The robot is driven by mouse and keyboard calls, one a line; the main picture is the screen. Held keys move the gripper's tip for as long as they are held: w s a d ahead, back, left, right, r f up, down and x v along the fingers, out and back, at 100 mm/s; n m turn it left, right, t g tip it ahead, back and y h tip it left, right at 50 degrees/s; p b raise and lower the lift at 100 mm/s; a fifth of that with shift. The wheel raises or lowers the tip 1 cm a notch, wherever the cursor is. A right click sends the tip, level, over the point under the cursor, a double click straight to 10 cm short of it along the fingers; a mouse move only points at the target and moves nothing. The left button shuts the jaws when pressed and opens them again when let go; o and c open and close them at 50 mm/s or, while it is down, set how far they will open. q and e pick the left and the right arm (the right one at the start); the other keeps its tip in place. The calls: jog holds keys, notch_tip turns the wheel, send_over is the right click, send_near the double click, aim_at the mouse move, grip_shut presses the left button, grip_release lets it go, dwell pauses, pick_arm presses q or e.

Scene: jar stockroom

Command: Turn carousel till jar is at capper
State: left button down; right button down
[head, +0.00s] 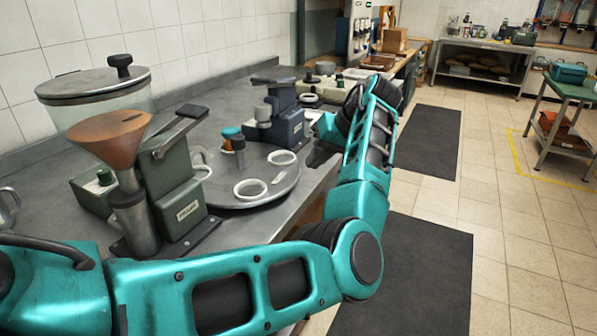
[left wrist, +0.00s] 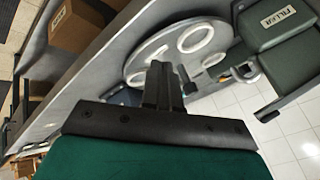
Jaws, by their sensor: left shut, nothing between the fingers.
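The round grey carousel (head: 235,200) lies on the bench with white ring seats on it; it also shows in the left wrist view (left wrist: 150,50). A small orange-and-teal item (head: 232,138) stands near its far side; I cannot tell if it is the jar. The dark blue-grey capper (head: 287,128) stands behind the carousel. The green filler (head: 182,205) with a copper funnel stands at its near left. My left gripper (head: 317,157) is at the carousel's right edge, shut and empty; its fingers (left wrist: 163,85) show in the left wrist view. Contact with the carousel is unclear.
A lidded clear hopper (head: 100,98) stands at the bench's left. Boxes (head: 394,40) lie farther along the bench. A green table (head: 575,85) stands at the right. Dark mats (head: 420,280) lie on the open tiled floor.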

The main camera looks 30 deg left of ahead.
pick_arm(q)
send_near(269, 190)
jog(key=w+f, duration=0.2)
jog(key=f, duration=0.1)
jog(key=shift+w+f, duration=0.25)
jog(key=shift+f, duration=0.1)
jog(key=shift+s+a+f, duration=0.1)
jog(key=shift+s+a, duration=0.3)
jog(key=shift+a, duration=0.2)
jog(key=shift+s+a+f, duration=0.15)
jog(key=shift+s+a, duration=0.3)
jog(key=shift+a, duration=0.15)
jog(key=shift+s+a, duration=0.4)
jog(key=shift+a, duration=0.1)
